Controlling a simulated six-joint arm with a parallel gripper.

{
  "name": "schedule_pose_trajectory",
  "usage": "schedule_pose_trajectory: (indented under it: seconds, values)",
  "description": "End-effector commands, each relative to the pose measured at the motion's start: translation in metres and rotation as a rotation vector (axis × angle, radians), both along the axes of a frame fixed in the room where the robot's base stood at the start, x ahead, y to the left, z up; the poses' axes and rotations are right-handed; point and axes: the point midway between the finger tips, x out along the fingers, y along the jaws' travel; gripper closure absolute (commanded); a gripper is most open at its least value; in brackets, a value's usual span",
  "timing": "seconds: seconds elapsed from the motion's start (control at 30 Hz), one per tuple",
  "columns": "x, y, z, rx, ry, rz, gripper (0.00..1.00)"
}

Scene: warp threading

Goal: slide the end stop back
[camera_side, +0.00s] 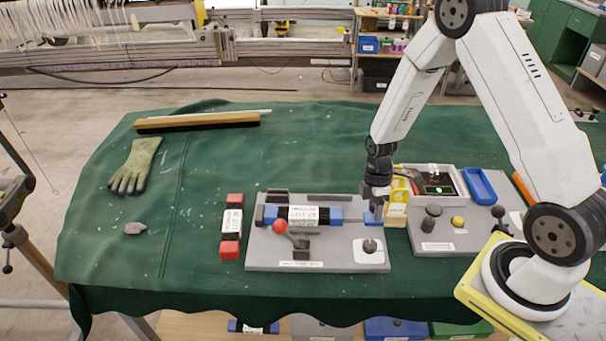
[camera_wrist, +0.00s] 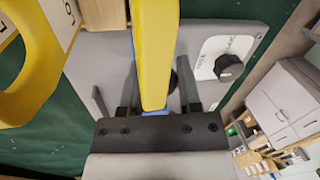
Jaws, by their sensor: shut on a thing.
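My gripper (camera_side: 374,203) points down at the right end of the grey fixture plate (camera_side: 330,257). It is shut on a small blue block (camera_side: 372,218), which looks like the end stop. A white-labelled cartridge (camera_side: 303,215) with blue ends lies on the plate to the left of the block, with a gap between them. In the wrist view, a yellow bar (camera_wrist: 155,50) runs up between the fingers (camera_wrist: 157,98), and a bit of blue (camera_wrist: 153,112) shows at its lower end. Most of the held block is hidden there.
A red-knobbed lever (camera_side: 279,227) stands at the plate's front, and a dark knob (camera_side: 370,246) sits front right. A yellow stand (camera_side: 398,195) is close right of my gripper. A spare cartridge with red ends (camera_side: 231,225) lies left. The left cloth holds a glove (camera_side: 137,166).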

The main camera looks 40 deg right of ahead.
Motion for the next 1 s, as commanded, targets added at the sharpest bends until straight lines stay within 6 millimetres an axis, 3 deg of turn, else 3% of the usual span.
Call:
schedule_pose_trajectory:
  seconds: [0.37,0.4,0.5,1.0]
  values:
    - [-0.0058,-0.0067,0.0007,-0.001,0.0,0.0,1.0]
    - [-0.0059,-0.0067,0.0008,-0.001,0.0,0.0,0.46]
    - [-0.0056,-0.0062,0.0006,-0.001,-0.001,0.0,0.22]
    - [-0.0034,-0.0056,0.0065,0.0,-0.002,0.0,0.22]
